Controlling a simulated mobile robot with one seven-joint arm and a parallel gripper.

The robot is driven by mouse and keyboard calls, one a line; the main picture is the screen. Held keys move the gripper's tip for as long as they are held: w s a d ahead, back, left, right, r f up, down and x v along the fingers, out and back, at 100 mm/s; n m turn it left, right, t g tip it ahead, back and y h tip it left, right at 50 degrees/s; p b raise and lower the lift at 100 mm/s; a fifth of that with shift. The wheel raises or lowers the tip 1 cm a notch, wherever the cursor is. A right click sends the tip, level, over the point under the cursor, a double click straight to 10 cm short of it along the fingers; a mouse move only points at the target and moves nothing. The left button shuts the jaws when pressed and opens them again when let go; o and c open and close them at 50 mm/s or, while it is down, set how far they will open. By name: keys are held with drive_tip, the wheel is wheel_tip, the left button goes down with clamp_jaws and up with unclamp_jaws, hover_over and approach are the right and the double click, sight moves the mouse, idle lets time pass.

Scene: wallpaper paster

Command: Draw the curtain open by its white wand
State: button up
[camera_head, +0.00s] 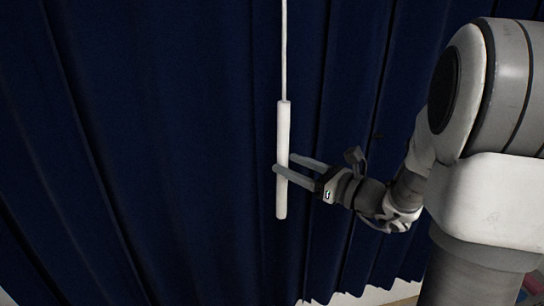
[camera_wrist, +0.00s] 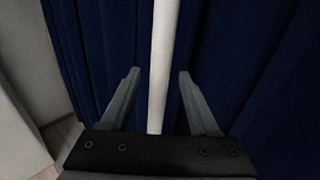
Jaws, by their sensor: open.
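The white wand (camera_head: 282,135) hangs upright in front of the dark blue curtain (camera_head: 170,140), with a thin cord above its thicker handle. My gripper (camera_head: 283,164) reaches in from the right at the handle's middle, one finger on the near side and one behind. In the wrist view the wand (camera_wrist: 161,60) stands between the two spread fingers of my gripper (camera_wrist: 158,75), with a gap on each side. The gripper is open. The curtain also fills most of the wrist view (camera_wrist: 255,70).
A pale wall (camera_wrist: 22,80) shows at the left of the wrist view, with a bit of floor (camera_wrist: 62,133) below it. Pale floor (camera_head: 385,296) shows under the curtain's lower edge. A colored object at the bottom right is mostly hidden.

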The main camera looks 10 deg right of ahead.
sight(272, 157)
drive_tip(key=x, duration=0.6)
clamp_jaws()
idle(1.3)
